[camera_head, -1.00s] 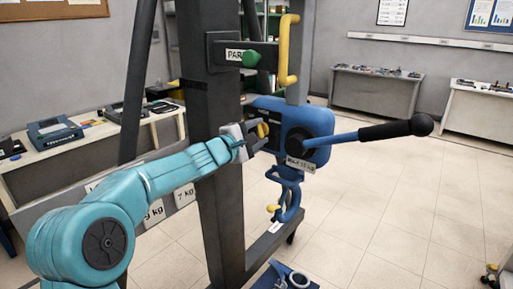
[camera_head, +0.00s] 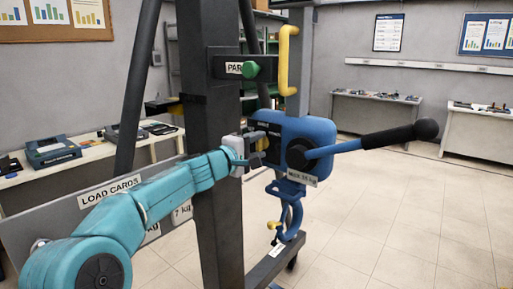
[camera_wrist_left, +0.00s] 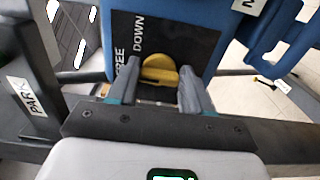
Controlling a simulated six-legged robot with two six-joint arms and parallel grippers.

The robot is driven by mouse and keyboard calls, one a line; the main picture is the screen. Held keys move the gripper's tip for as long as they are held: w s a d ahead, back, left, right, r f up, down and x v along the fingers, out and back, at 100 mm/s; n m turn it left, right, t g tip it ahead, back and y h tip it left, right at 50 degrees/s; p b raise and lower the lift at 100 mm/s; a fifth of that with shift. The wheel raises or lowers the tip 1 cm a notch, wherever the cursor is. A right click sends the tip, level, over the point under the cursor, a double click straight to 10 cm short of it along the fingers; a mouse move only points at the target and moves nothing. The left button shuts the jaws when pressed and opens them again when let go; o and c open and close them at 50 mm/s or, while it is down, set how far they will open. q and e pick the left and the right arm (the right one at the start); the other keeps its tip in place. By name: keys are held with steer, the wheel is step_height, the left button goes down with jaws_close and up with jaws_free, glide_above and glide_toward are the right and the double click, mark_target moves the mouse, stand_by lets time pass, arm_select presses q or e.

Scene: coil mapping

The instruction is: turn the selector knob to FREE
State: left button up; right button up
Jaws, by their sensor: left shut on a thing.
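The yellow selector knob (camera_wrist_left: 160,68) sits on a dark plate on the blue housing (camera_head: 318,130). In the left wrist view it lies between the two fingers of my left gripper (camera_wrist_left: 158,84), which is shut on it. The plate beside it reads FREE (camera_wrist_left: 127,74) and DOWN; which one the knob points at I cannot tell. In the head view my left gripper (camera_head: 258,150) reaches the housing's left side, and the knob is mostly hidden by its fingers. My right gripper is not in view.
A blue lever with a black grip (camera_head: 400,136) sticks out right from the housing. A dark upright post (camera_head: 215,150) stands left of it, with a PARK bracket (camera_head: 244,66) above. A yellow handle (camera_head: 288,60) and a blue hook (camera_head: 290,212) are near. Open floor lies right.

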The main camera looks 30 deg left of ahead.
arm_select(q)
steer(key=shift+r, duration=0.1)
steer(key=o, duration=1.1)
steer(key=shift+a, duration=0.1)
steer(key=shift+c, duration=0.2)
steer(key=shift+s+b, duration=0.3)
steer(key=shift+s, duration=0.05)
steer(key=s+a+b, duration=0.1)
steer(key=s+b, duration=0.3)
steer(key=s, duration=1.1)
steer(key=shift+s+b, duration=0.25)
steer(key=shift+b, duration=0.05)
steer(key=shift+a, duration=0.1)
